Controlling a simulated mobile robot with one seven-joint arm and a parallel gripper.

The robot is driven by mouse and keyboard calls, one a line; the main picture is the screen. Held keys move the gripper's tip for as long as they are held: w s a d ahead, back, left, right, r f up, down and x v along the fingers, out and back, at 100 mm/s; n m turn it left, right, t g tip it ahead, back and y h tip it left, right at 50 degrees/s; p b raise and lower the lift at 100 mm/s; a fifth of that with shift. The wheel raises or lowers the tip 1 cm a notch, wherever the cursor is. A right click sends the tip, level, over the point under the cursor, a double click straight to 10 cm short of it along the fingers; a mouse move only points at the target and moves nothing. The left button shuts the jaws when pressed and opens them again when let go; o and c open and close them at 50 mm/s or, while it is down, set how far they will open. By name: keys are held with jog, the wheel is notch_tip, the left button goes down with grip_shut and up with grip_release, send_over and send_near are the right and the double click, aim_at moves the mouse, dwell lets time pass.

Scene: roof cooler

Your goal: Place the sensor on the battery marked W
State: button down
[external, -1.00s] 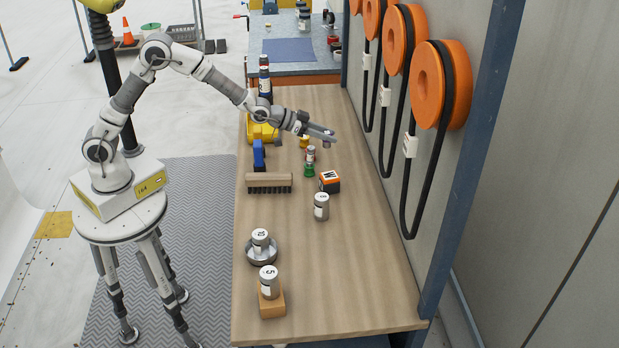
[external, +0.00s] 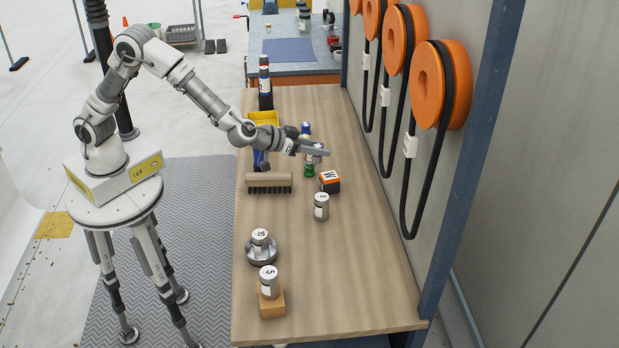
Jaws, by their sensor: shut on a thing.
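My gripper (external: 326,152) is over the wooden workbench, behind the orange-and-black battery and slightly left of it. It is shut on a small greyish-purple thing, which I take to be the sensor (external: 317,158); it is mostly hidden by the fingers. The orange-and-black battery (external: 329,182) has a white label on top. Its letter looks like a W, but is small and hard to read. The battery sits on the bench with nothing on top. The held sensor is apart from it.
A brush (external: 269,184) lies to the left. Numbered grey cylinders (external: 321,206) stand nearer the camera, one on a wooden block (external: 272,303). The bench's (external: 345,270) front right is clear.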

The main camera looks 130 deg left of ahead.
jog(key=d, duration=0.2)
jog(key=b, duration=0.2)
send_over(330, 175)
jog(key=shift+n, duration=0.3)
notch_tip(330, 175, down, 7)
jog(key=shift+d+f, duration=0.1)
jog(key=shift+f, duration=1.85)
jog(key=shift+f+b, duration=0.15)
jog(key=shift+b, duration=0.2)
jog(key=shift+c, duration=2.4)
grip_release()
